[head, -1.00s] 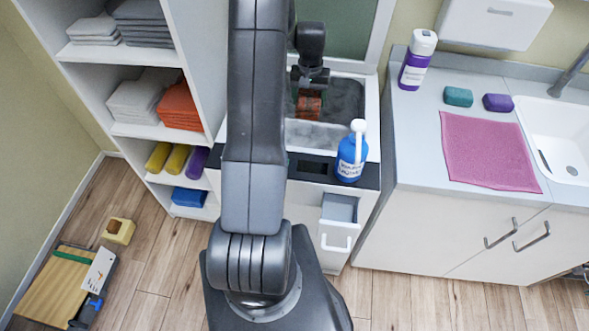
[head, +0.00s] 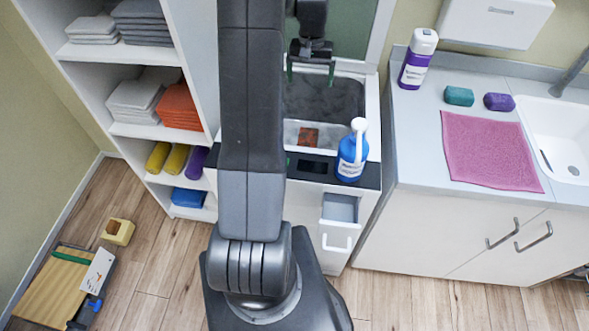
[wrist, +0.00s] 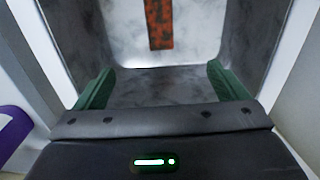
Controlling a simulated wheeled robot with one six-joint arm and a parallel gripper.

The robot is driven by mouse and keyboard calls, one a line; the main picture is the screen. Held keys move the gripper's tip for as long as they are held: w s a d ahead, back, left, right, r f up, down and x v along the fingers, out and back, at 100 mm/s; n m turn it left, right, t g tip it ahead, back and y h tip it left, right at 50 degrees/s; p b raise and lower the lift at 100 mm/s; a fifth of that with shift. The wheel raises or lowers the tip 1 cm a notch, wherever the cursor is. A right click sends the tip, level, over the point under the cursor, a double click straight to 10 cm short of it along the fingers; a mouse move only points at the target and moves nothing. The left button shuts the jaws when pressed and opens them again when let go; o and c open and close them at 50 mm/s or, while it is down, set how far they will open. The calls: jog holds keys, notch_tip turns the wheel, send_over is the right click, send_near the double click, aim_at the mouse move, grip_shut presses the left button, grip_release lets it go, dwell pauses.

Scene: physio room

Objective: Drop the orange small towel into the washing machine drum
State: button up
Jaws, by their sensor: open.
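The orange small towel (head: 308,137) is inside the washing machine drum (head: 345,97), against its pale near side in the head view. In the wrist view the towel (wrist: 159,24) is a narrow orange strip at the top, apart from my fingers. I cannot tell whether it is still falling or at rest. My gripper (head: 311,72) is above the far part of the drum opening. Its green fingers are spread with nothing between them, as the wrist view of my gripper (wrist: 161,85) also shows.
A blue spray bottle (head: 351,155) stands on the machine's front edge. An open drawer (head: 340,208) is below it. Shelves with folded towels (head: 183,104) stand at left. A counter at right holds a pink cloth (head: 487,150) and a purple-labelled bottle (head: 417,60).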

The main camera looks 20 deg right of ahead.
notch_tip(320, 180, up, 6)
jog(key=shift+f, duration=0.1)
notch_tip(320, 180, down, 10)
jog(key=p, duration=0.3)
dwell(0.9)
jog(key=shift+f, duration=0.1)
